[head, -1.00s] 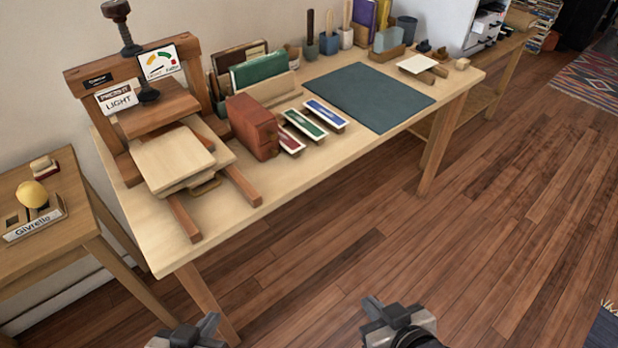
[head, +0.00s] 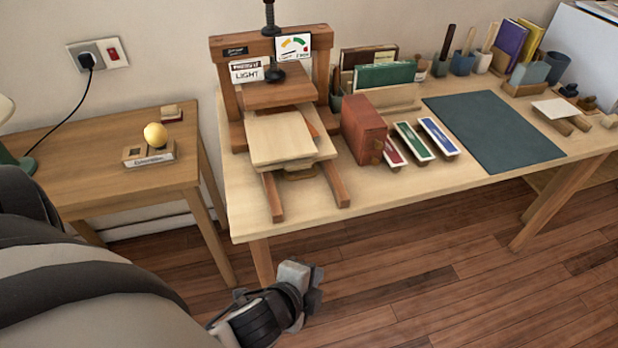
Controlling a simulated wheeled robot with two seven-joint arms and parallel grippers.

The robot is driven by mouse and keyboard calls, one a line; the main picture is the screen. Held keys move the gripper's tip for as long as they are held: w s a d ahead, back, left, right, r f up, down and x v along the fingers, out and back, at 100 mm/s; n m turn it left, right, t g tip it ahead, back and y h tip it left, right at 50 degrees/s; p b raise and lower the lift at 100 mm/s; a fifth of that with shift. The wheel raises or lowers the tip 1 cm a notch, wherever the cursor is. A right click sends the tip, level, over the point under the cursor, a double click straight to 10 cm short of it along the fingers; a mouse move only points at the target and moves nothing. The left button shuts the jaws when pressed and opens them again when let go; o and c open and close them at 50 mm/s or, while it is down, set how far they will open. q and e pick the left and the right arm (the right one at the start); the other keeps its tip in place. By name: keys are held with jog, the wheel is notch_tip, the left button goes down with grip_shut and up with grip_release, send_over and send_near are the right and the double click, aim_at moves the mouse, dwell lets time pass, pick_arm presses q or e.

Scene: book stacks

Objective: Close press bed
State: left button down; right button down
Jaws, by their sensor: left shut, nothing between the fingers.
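The wooden book press (head: 222,104) stands at the left end of the workbench, with a dark screw on top and a "LIGHT" card and a coloured gauge on its frame. Its pale press bed (head: 277,138) is slid out toward me along two wooden rails, with a small brass-coloured handle (head: 300,174) under its front edge. My left gripper (head: 314,288) is shut and empty, low in front of the workbench and below the press, apart from it. My right gripper is out of view.
A red-brown block (head: 363,130) stands close to the right of the bed, beside several coloured trays. A dark mat (head: 493,130) lies further right on the workbench (head: 410,182). Floor in front is clear.

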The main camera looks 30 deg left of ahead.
pick_arm(q)
jog(key=w+a+r+m+t+y, duration=0.1)
jog(key=w+a+r+m+y, duration=0.2)
jog(key=m, duration=0.6)
jog(key=m+t+y, duration=0.2)
jog(key=m+y, duration=0.1)
jog(key=m, duration=0.4)
send_near(315, 174)
jog(key=p+x, duration=0.1)
jog(key=x, duration=0.4)
jog(key=shift+w+a+f, duration=0.1)
jog(key=shift+w+a, duration=0.25)
jog(key=shift+w, duration=0.2)
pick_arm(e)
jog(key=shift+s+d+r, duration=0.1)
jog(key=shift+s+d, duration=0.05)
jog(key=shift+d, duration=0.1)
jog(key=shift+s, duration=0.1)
